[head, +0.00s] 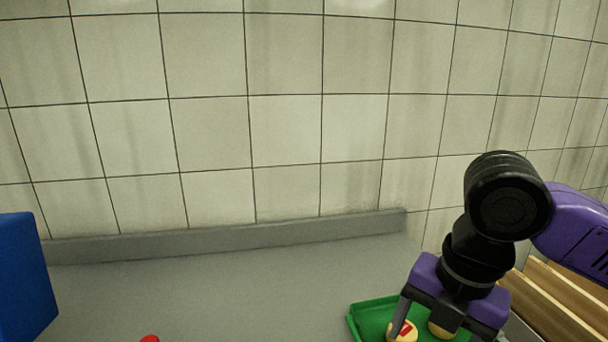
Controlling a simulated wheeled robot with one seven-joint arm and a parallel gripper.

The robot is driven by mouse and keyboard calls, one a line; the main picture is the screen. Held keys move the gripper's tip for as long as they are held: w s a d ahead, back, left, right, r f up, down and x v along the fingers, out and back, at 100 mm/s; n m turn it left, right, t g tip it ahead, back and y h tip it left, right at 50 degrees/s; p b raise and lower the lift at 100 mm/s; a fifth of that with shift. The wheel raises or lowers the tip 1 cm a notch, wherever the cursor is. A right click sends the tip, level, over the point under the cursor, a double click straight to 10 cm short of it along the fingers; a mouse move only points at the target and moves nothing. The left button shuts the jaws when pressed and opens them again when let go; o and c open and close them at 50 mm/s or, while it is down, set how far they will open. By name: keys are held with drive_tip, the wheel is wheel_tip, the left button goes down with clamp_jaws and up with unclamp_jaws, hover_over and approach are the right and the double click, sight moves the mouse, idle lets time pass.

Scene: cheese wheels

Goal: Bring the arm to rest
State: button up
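My gripper (440,334) is at the lower right of the head view, pointing down over a green tray (362,319). Its dark fingers stand wide apart under a purple body. The left finger comes down beside a pale yellow cheese wheel (408,334) with a red mark, overlapping it in the picture; I cannot tell whether they touch. Another yellow cheese wheel (437,331) shows behind the gripper, partly hidden by it. The right fingertip is cut off by the bottom edge of the picture. My arm reaches in from the right.
A grey counter (220,295) runs along a tiled wall (285,130), its middle bare. A blue block-like object (20,280) stands at the left edge. A small red thing (150,339) shows at the bottom edge. Wooden slats (545,300) lie at the right.

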drive_tip(key=w+a+r+m+t+y, duration=0.5)
drive_tip(key=a+r+y, duration=0.1)
drive_tip(key=a+r, duration=0.25)
drive_tip(key=w+a+r+m+t+y, duration=0.45)
drive_tip(key=a+r+t+y, duration=0.2)
drive_tip(key=r, duration=0.25)
drive_tip(key=s+d+f+m+t+h, duration=0.1)
drive_tip(key=s+d+m+t+h, duration=0.3)
drive_tip(key=d+m+t+h, duration=0.8)
drive_tip(key=s+d+f+m+g+h, duration=0.2)
drive_tip(key=s+d+f+m+h, duration=0.15)
drive_tip(key=s+f+m, duration=0.6)
drive_tip(key=s+d+f+n+g+y, duration=0.1)
drive_tip(key=s+f+g, duration=0.3)
drive_tip(key=s+f, duration=0.7)
drive_tip(key=s+d+f+n+g+y, duration=0.1)
drive_tip(key=s+f+g, duration=0.3)
drive_tip(key=s+f, duration=0.7)
drive_tip(key=s, duration=0.5)
drive_tip(key=shift+s+n, duration=0.25)
drive_tip(key=shift+n, duration=0.05)
